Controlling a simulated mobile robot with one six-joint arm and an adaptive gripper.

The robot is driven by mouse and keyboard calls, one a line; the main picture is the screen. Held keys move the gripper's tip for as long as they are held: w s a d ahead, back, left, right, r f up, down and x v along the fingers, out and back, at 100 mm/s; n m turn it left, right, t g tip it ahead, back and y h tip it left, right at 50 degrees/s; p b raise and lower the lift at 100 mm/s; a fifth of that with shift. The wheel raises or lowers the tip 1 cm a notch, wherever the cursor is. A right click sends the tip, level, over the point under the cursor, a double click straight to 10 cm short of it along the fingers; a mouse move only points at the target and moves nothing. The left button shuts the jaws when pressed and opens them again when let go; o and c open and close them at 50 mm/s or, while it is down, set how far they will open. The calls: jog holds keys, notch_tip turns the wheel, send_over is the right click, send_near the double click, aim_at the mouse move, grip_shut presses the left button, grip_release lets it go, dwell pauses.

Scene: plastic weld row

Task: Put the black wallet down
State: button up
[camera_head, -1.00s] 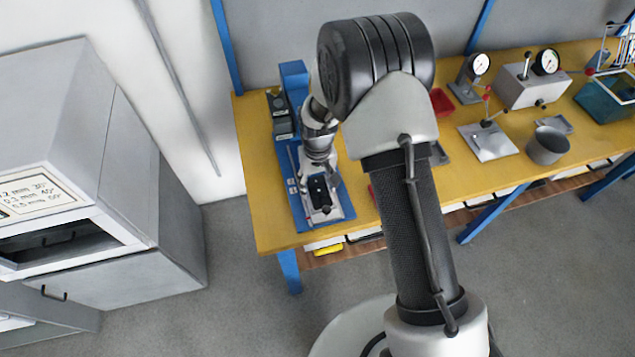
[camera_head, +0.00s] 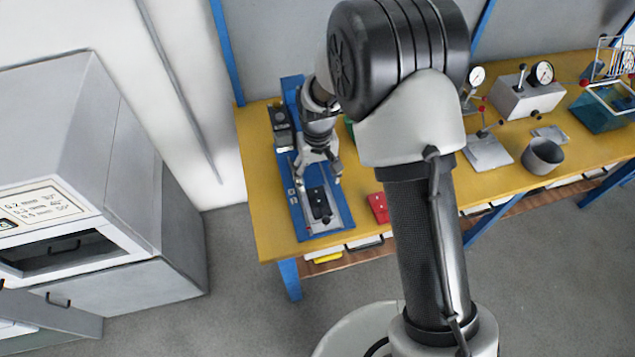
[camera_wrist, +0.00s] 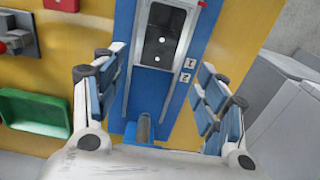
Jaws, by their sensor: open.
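The black wallet (camera_head: 319,203) is a small dark oblong with light dots, lying flat in the grey tray at the front of the blue machine base. It also shows in the wrist view (camera_wrist: 165,36), at the top centre. My gripper (camera_head: 318,176) is above and behind it, its two fingers spread wide. In the wrist view my gripper (camera_wrist: 158,66) is open and empty, the fingers either side of the blue base, apart from the wallet. My arm hides part of the bench in the head view.
The blue machine base (camera_head: 340,213) stands at the left end of the yellow bench (camera_head: 262,225). A red block (camera_head: 378,208) lies to its right. A green bin (camera_wrist: 35,110) is at the left in the wrist view. Gauges and a grey pot (camera_head: 542,156) stand farther right.

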jog(key=shift+r, duration=1.5)
jog(key=s+d+r+m+t, duration=0.1)
jog(key=s+d+r, duration=0.3)
jog(key=r, duration=0.5)
jog(key=s+d+r+t, duration=0.1)
jog(key=s+d+r, duration=0.3)
jog(key=r, duration=0.5)
jog(key=s+d+r+m+t, duration=0.1)
jog(key=s+d+r, duration=0.2)
jog(key=s, duration=0.6)
jog(key=s+d+r+m+t, duration=0.1)
jog(key=s+d+r, duration=0.2)
jog(key=s, duration=0.6)
jog(key=shift+d+r+t, duration=0.2)
jog(key=shift+r+t, duration=0.05)
jog(key=shift+t, duration=0.05)
jog(key=shift+w, duration=0.1)
